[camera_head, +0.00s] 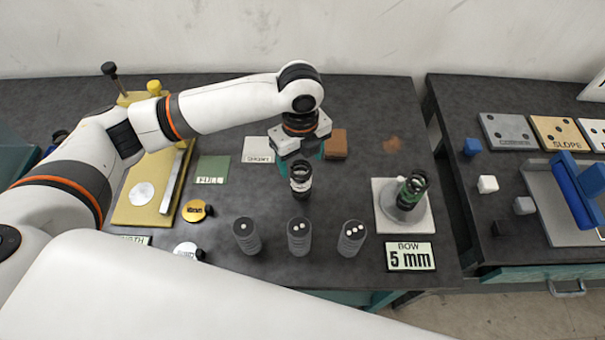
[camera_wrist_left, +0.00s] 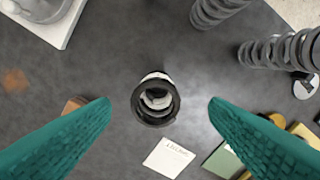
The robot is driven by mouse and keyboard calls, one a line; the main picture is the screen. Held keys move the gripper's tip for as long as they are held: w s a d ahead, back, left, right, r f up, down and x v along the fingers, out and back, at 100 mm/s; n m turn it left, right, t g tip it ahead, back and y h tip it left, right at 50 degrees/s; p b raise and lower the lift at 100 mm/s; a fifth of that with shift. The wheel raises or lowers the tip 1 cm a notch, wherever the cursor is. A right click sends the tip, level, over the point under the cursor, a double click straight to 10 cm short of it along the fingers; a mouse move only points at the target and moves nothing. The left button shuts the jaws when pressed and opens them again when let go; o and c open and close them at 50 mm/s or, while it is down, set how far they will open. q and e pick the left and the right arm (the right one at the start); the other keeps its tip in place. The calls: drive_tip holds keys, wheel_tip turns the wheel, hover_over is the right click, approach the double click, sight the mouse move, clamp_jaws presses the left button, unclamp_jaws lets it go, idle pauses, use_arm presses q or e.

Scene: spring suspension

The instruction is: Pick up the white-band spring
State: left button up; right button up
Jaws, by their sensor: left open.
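The white-band spring (camera_head: 300,180) is a dark upright cylinder with a pale band, standing on the dark bench near its middle. In the left wrist view the spring (camera_wrist_left: 155,104) shows from above as a black ring with a pale inside. My left gripper (camera_head: 301,156) is open, directly above and behind the spring in the head view. In the left wrist view its teal fingers (camera_wrist_left: 160,103) lie on either side of the spring with clear gaps, not touching it. My right gripper is not in view.
Several grey coil springs with white dots (camera_head: 299,237) stand in front. A "BOW 5 mm" card (camera_head: 411,257), a brown block (camera_head: 336,143) and a yellow fixture (camera_head: 135,208) are nearby.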

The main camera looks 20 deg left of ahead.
sight(301, 168)
use_arm(q)
wheel_tip(301, 168, down, 2)
drive_tip(key=shift+s+f, duration=0.1)
drive_tip(key=shift+w+f+p, duration=0.25)
drive_tip(key=shift+f+p, duration=0.15)
drive_tip(key=shift+f, duration=0.2)
wheel_tip(301, 168, down, 4)
drive_tip(key=shift+w+r+p, duration=0.1)
drive_tip(key=shift+r+p, duration=0.1)
drive_tip(key=shift+p, duration=0.45)
drive_tip(key=shift+f, duration=0.5)
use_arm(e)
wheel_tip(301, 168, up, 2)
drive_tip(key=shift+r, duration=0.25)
use_arm(q)
drive_tip(key=c, duration=1.2)
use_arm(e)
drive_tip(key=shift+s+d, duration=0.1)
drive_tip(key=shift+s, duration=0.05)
